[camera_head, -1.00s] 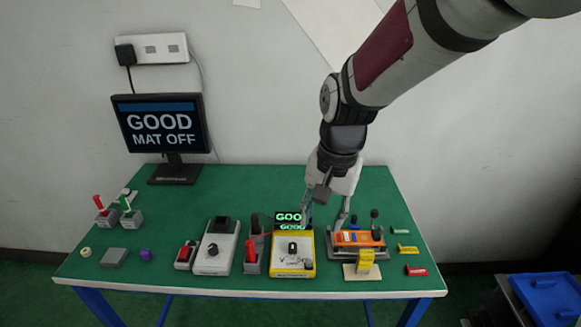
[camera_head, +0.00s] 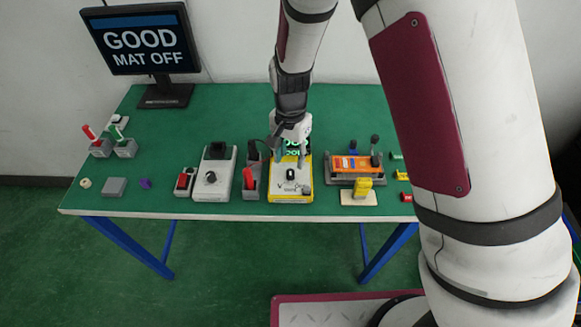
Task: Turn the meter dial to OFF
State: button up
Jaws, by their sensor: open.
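The yellow-edged meter (camera_head: 282,191) stands near the front of the green table, right of centre. Its black dial (camera_head: 291,174) sits on the white face, and its green lit display (camera_head: 297,146) is at the back, partly covered by my gripper. My gripper (camera_head: 289,160) points down over the back part of the meter, its fingers apart, just behind the dial. I cannot tell whether the fingers touch the meter. The dial's pointer and markings are too small to read.
A grey device with a knob (camera_head: 211,178) and a red-handled holder (camera_head: 250,181) stand left of the meter. An orange unit (camera_head: 353,165) and a yellow block (camera_head: 363,187) stand right. A monitor (camera_head: 143,40) reads GOOD MAT OFF. Bare table lies at left centre.

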aim_at(290, 172)
notch_tip(290, 172, down, 6)
jog(key=shift+r, duration=0.1)
dwell(0.4)
grip_shut()
